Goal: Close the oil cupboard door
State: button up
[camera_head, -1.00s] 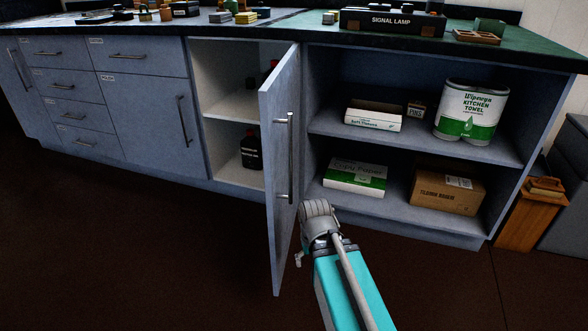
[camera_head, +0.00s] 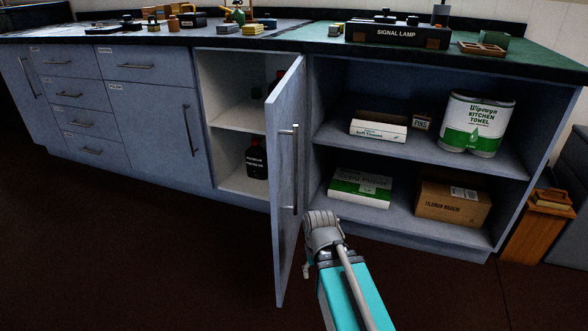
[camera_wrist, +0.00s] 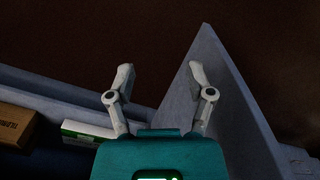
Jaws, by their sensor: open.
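The oil cupboard door (camera_head: 287,185) stands swung out from the cabinet, with a vertical bar handle (camera_head: 295,168) on the face turned to the right. Behind it the cupboard (camera_head: 237,130) is open, with dark bottles (camera_head: 256,160) on its shelves, partly hidden by the door. My gripper (camera_head: 310,268) is low, close to the right of the door's lower part. In the wrist view, my gripper (camera_wrist: 160,82) has its two fingers spread with nothing between them. The door (camera_wrist: 222,95) rises beside the right finger there; I cannot tell whether they touch.
An open shelf unit (camera_head: 400,228) to the right holds tissue boxes (camera_head: 360,187), a brown carton (camera_head: 452,203) and kitchen towel rolls (camera_head: 476,124). Drawers (camera_head: 75,94) are on the left. A wooden bin (camera_head: 537,228) stands at the right end. The floor (camera_head: 150,265) in front is clear.

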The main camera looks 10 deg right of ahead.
jog(key=shift+r+p, duration=0.3)
jog(key=shift+r, duration=0.15)
jog(key=shift+c, duration=1)
notch_tip(320, 180, up, 4)
jog(key=p, duration=0.3)
jog(key=shift+f+p, duration=0.2)
jog(key=shift+p, duration=0.15)
grip_shut()
notch_tip(320, 180, up, 11)
jog(key=p, duration=1.1)
jog(key=shift+r, duration=0.2)
jog(key=shift+s, duration=0.1)
